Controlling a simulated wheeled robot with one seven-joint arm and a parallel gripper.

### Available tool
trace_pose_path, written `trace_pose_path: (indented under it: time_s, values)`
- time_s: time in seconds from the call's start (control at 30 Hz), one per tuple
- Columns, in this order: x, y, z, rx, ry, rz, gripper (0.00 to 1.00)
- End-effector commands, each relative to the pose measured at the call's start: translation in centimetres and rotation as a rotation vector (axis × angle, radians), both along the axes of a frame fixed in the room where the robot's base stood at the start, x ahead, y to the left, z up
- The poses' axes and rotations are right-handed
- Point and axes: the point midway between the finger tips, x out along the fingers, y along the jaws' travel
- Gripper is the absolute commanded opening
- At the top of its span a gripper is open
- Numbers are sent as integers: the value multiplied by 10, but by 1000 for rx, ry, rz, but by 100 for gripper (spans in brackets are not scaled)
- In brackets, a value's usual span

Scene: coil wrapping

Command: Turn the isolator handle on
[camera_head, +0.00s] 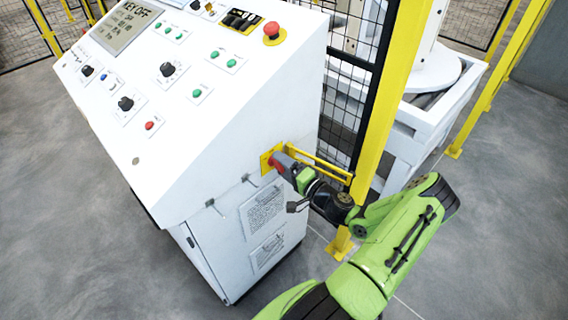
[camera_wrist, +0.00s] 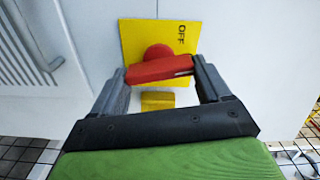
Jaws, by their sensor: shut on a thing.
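The isolator handle (camera_wrist: 158,69) is a red bar on a round red hub, set on a yellow plate (camera_wrist: 184,33) marked "OFF". In the wrist view the bar lies nearly level, slightly tilted, across the plate. My gripper (camera_wrist: 160,75) has one finger at each end of the red bar and is shut on it. In the head view my gripper (camera_head: 285,166) reaches the yellow plate (camera_head: 266,160) on the side of the white cabinet. The handle is small and partly hidden there.
The white control cabinet (camera_head: 230,90) has buttons, knobs and a display (camera_head: 127,25) reading "KEY OFF". A yellow guard rail (camera_head: 325,162) sticks out beside the handle. A yellow fence post (camera_head: 385,95) and black mesh stand close to my arm. Grey floor is clear at left.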

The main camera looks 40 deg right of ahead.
Motion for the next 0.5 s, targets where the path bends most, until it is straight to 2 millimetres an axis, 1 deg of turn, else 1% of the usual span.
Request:
trace_pose_path:
  time_s: [0.03, 0.2, 0.5]
  values:
    - [1, -1, 4, 30, -7, -1, 46]
    - [2, 0, 3, 128, -4, 0, 46]
    - [2, -1, 3, 215, -4, -2, 46]
